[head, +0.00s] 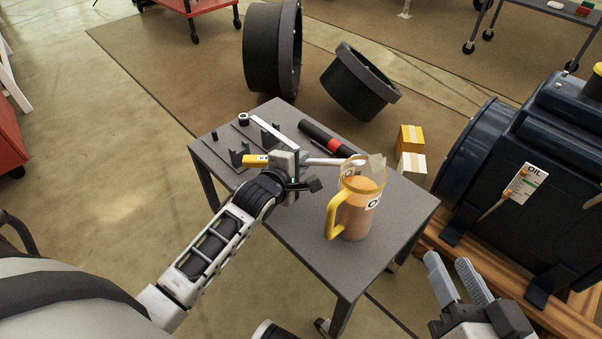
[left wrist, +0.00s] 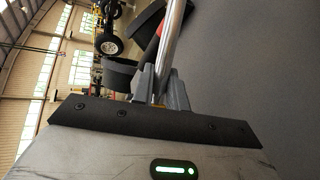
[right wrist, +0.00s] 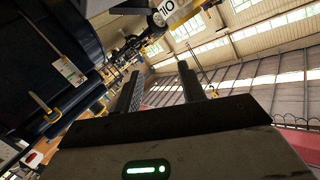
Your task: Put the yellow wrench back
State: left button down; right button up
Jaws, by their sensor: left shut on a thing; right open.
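The wrench has a yellow handle (head: 256,160) with a pale label, and a bare metal shaft (head: 332,162) that runs right toward the oil jug. My left gripper (head: 297,168) is shut on the wrench near its middle, over the grey table (head: 290,238). The shaft also shows between the fingers in the left wrist view (left wrist: 172,40). The shaft's right end is by the jug's rim; whether it touches is unclear. Two black forked holders stand on the table, one behind the yellow handle (head: 238,155) and one further back (head: 270,136). My right gripper (head: 458,278) is open and empty, right of the table.
An amber jug (head: 352,215) with a yellow handle stands on the table's right part. A black cylinder with a red band (head: 318,135) lies at the back edge. A large dark motor (head: 520,165) stands at right. The table's front is clear.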

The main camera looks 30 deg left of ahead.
pick_arm(q)
jog(key=shift+f+b, duration=0.35)
jog(key=shift+f, duration=0.6)
jog(key=shift+w+f, duration=0.1)
jog(key=shift+f, duration=0.2)
jog(key=shift+r, duration=0.15)
jog(key=shift+f, duration=0.65)
jog(key=c, duration=1.4)
grip_release()
jog(key=shift+f, duration=0.1)
pick_arm(e)
jog(key=shift+a+r+m+y, duration=0.2)
jog(key=shift+r+m+y, duration=0.1)
jog(key=shift+y, duration=0.1)
